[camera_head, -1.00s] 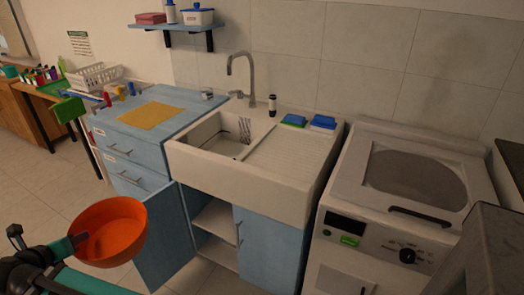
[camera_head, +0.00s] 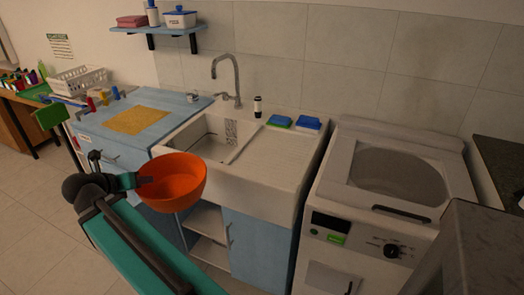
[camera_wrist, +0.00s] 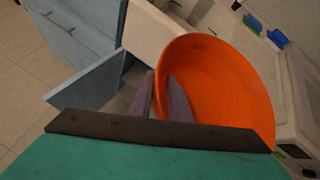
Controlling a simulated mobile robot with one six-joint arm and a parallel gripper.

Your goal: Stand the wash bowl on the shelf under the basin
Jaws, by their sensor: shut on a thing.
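The orange wash bowl (camera_head: 178,184) is held up in front of the basin cabinet in the head view. My gripper (camera_head: 146,180) is shut on its left rim. The bowl is tilted, its opening facing up and toward the camera. In the wrist view the bowl (camera_wrist: 222,85) fills the right middle, with my gripper's fingers (camera_wrist: 160,98) at its near left edge. The white basin (camera_head: 210,140) is behind the bowl. Under it, the shelf (camera_head: 206,220) shows through the open left half of the cabinet, partly hidden by the bowl and my arm.
The open blue cabinet door (camera_wrist: 90,82) stands out on the left in the wrist view. The right door (camera_head: 256,246) is closed. A white washing machine (camera_head: 370,215) stands to the right. The tiled floor (camera_head: 32,205) at the left is clear.

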